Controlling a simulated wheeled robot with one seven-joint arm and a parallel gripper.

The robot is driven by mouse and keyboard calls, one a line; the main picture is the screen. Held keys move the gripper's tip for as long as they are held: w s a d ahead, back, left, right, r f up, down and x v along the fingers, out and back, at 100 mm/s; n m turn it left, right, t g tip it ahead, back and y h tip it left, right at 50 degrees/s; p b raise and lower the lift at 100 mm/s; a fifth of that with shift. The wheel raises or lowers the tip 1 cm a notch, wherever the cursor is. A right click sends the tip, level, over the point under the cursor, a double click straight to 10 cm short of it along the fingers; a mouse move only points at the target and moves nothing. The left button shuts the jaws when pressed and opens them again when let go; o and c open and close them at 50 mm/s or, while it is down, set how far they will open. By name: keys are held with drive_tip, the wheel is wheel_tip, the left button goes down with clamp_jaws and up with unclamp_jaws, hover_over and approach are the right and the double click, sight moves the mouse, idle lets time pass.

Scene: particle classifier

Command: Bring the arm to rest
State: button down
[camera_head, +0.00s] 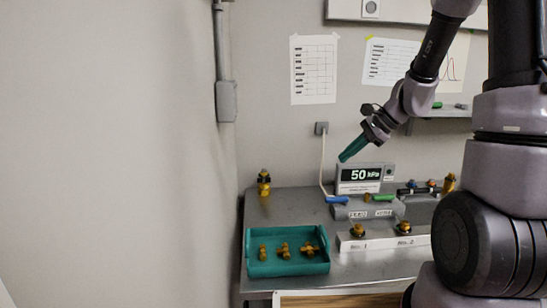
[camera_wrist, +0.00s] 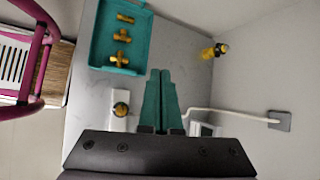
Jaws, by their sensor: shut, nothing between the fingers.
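My arm reaches in from the right in the head view. My gripper (camera_head: 346,157) hangs in the air above the back of the grey bench, in front of the wall and just above the display box. Its teal fingers are closed together and hold nothing. In the wrist view, my gripper (camera_wrist: 160,74) shows at the middle with its fingers side by side and touching, with the bench below them. Nothing touches the fingers in either view.
The display box (camera_head: 364,178) reads 50 kPa. A teal tray (camera_head: 288,267) with brass fittings stands at the bench's front left. A brass fitting (camera_head: 264,184) stands at the back left. A white block (camera_head: 384,242) carries two fittings. A white cable (camera_head: 322,165) runs down the wall.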

drive_tip(key=s+d+r+n+t+h, duration=0.1)
drive_tip(key=s+r+n+t+h, duration=0.1)
drive_tip(key=s+r+n, duration=0.3)
drive_tip(key=s+d+r+n+t+h, duration=0.2)
drive_tip(key=s+r+n, duration=0.4)
drive_tip(key=s+r, duration=0.7)
drive_tip(key=shift+s+d+h, duration=0.15)
drive_tip(key=shift+s+h, duration=0.45)
drive_tip(key=shift+h, duration=0.1)
